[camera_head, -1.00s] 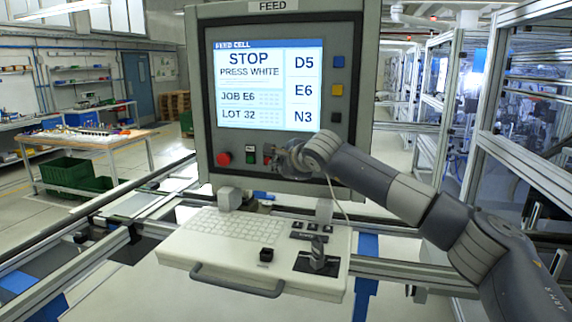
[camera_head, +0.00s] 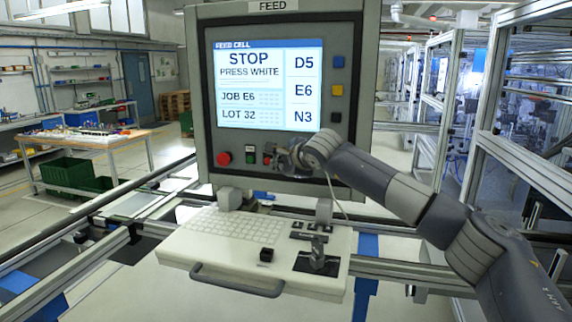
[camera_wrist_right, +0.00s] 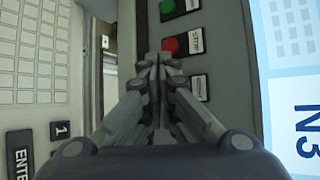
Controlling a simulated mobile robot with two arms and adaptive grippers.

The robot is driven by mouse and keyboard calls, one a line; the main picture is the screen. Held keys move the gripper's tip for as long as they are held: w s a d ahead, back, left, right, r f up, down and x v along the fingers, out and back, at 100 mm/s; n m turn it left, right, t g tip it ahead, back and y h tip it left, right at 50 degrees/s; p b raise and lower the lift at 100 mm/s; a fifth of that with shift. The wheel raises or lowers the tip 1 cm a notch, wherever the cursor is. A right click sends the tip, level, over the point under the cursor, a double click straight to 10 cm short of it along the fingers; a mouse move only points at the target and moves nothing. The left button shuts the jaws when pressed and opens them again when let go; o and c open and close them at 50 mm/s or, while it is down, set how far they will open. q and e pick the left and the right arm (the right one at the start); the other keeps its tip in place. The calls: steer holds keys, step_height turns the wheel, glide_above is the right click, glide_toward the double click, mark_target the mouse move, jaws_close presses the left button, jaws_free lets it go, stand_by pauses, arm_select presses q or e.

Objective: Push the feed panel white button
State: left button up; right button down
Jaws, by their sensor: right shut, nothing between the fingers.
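The feed panel (camera_head: 201,110) stands upright ahead, its screen (camera_head: 270,85) reading STOP, PRESS WHITE. Along its lower row are a red knob (camera_head: 224,158), a green button (camera_head: 250,152) and a red button (camera_head: 267,154). I see no clearly white button in this row. My right gripper (camera_head: 280,158) is in front of the row, right of the red button. In the right wrist view the shut, empty fingers (camera_wrist_right: 158,62) are close to the panel, below the red button (camera_wrist_right: 170,45). They hide the spot beside a third label (camera_wrist_right: 200,88); contact cannot be told. My left gripper is out of view.
A keyboard shelf (camera_head: 225,260) with a small joystick (camera_head: 318,255) juts out below. Metal rails run on both sides.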

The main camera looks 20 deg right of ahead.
steer(key=shift+w+d+p, duration=0.3)
steer(key=shift+w, duration=0.15)
stand_by(0.9)
stand_by(0.3)
steer(key=shift+s+a+b, duration=0.45)
steer(key=shift+s+b, duration=0.3)
steer(key=shift+b, duration=0.45)
steer(key=s+a+b, duration=0.1)
steer(key=s+b, duration=0.1)
steer(key=s+a+b, duration=0.1)
steer(key=s+b, duration=0.1)
steer(key=b, duration=0.1)
steer(key=shift+a, duration=0.4)
